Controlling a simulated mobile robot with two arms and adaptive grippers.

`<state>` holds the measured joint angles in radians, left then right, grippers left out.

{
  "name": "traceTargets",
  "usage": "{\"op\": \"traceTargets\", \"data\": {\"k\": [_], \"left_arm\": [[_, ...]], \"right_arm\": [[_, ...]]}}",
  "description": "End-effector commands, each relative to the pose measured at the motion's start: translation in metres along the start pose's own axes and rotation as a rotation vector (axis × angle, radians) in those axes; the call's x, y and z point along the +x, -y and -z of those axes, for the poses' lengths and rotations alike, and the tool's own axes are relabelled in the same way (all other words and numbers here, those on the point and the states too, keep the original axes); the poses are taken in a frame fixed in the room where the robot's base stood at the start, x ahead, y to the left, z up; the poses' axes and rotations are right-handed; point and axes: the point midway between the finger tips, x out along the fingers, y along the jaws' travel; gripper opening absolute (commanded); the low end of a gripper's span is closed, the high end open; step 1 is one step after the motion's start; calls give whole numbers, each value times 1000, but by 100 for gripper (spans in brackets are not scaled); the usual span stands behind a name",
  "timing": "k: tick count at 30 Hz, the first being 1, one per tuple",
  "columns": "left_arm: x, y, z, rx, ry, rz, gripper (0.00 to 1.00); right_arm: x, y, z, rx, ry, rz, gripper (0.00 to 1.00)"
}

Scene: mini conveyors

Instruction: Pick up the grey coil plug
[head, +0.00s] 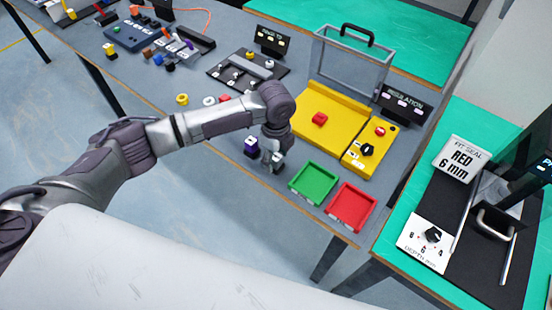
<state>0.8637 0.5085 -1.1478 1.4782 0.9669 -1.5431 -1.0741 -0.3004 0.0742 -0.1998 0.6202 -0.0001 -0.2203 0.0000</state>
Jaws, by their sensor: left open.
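My left gripper (272,158) points down at the front edge of the grey table (225,138), to the left of the green tray. It is open, and its fingertips are small and partly merged with what is behind them. A dark purple-blue piece with a white face (251,147) stands just left of the fingers. I cannot tell whether it touches them. I cannot make out the grey coil plug for certain; the gripper may hide it. My right gripper is not in view.
A green tray (292,184) and a red tray (332,208) lie right of the gripper. Behind them is a yellow station (340,112) with a clear case (350,62).

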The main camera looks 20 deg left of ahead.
Motion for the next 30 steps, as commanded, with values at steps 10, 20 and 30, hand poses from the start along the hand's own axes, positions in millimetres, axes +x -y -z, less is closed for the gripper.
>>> {"op": "traceTargets", "data": {"k": [10,20,30], "left_arm": [[0,0,0,0,0,1,35],[0,0,0,0,0,1,0],[-12,1,0,0,-1,4,0]], "right_arm": [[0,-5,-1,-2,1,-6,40],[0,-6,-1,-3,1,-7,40],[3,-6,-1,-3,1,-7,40]]}}
